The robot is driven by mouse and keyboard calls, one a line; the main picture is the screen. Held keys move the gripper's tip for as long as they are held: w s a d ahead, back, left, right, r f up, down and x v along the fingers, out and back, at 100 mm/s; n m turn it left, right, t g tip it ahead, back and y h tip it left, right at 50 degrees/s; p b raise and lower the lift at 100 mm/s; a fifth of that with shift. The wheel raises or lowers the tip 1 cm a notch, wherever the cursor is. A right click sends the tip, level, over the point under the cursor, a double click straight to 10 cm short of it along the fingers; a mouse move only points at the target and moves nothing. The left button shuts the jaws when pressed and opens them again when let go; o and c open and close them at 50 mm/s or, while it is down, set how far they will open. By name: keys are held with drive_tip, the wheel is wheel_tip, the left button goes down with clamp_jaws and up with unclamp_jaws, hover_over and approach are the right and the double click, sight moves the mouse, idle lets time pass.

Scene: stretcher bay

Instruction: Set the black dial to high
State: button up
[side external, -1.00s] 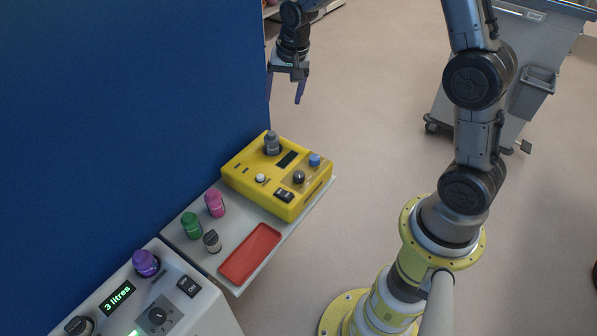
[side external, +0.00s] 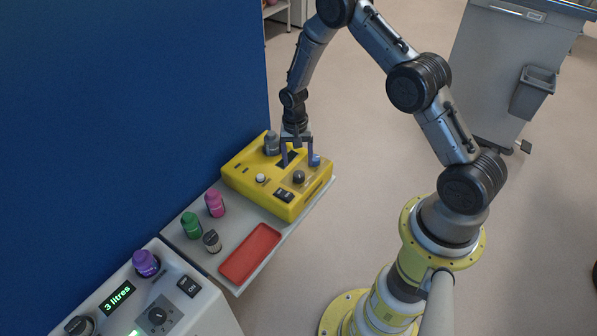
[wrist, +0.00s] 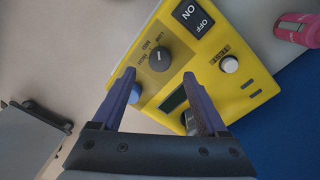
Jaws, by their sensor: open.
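The yellow box (side external: 262,189) stands on a pale shelf. Its black dial (side external: 299,177) is a round knob on a brownish panel near the front right corner. In the wrist view the black dial (wrist: 160,59) has a pale pointer line and small lettering beside it; I cannot tell surely which setting it points at. My gripper (side external: 298,162) hangs over the box, pointing down, its fingers apart and empty. In the wrist view the fingertips (wrist: 158,76) lie on either side of the dial, slightly short of it. I cannot tell any contact.
On the box are a blue knob (wrist: 135,92), a white button (wrist: 229,64), an OFF/ON switch (wrist: 192,17) and a grey knob (side external: 271,143). A red tray (side external: 250,254) and pink (side external: 214,203) and green (side external: 191,225) bottles share the shelf. A blue wall (side external: 130,90) rises behind.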

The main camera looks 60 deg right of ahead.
sight(299, 174)
wheel_tip(299, 174, down, 6)
drive_tip(key=shift+s+d+f, duration=0.1)
idle(0.4)
clamp_jaws()
